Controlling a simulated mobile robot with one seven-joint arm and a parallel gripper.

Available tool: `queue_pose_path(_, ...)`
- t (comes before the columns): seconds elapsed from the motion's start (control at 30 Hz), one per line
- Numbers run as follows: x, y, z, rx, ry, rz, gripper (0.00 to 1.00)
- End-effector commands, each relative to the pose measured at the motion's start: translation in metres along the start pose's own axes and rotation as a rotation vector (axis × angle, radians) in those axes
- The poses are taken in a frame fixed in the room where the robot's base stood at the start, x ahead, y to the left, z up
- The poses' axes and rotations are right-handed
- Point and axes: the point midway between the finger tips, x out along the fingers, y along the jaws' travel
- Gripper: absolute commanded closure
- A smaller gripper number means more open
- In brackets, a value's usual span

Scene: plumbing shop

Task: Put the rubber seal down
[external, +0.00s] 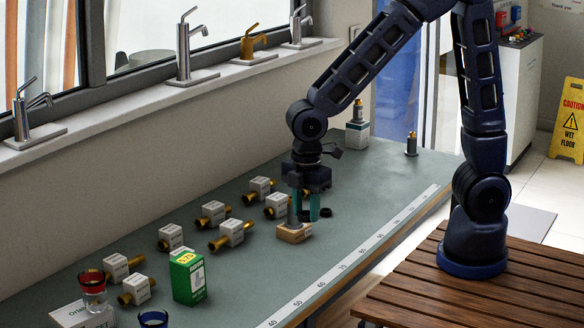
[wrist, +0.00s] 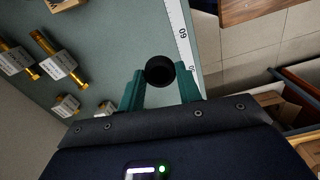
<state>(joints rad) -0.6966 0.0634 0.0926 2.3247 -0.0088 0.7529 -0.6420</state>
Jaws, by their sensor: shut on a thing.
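The rubber seal is a small black ring. In the wrist view the seal (wrist: 160,70) sits between the tips of the two teal fingers. My gripper (wrist: 161,78) is shut on it. In the external view my gripper (external: 305,214) points straight down over the green bench top, low and close behind a small cardboard block. A dark ring (external: 303,217) shows at the fingertips. Whether the held seal touches the bench is hard to tell.
Another small dark round thing (external: 325,212) shows just right of the fingers. The cardboard block (external: 294,233) bears a grey upright post. Several brass valves with white tags (external: 231,233) and a green box (external: 187,277) lie left. Bench near the ruler strip (external: 345,265) is clear.

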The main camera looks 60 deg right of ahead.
Motion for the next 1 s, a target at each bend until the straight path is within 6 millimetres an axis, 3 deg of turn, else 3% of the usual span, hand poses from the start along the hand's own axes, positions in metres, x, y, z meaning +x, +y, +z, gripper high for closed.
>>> queue_pose_path(0.1, -0.021, 0.001, 0.001, 0.002, 0.001, 0.002, 0.87)
queue_pose_path(0.33, -0.043, 0.002, -0.003, -0.001, 0.000, 0.000, 0.87)
queue_pose_path(0.47, -0.054, 0.012, -0.021, -0.012, -0.001, 0.001, 0.87)
queue_pose_path(1.0, -0.127, 0.095, -0.190, -0.106, -0.003, 0.003, 0.87)
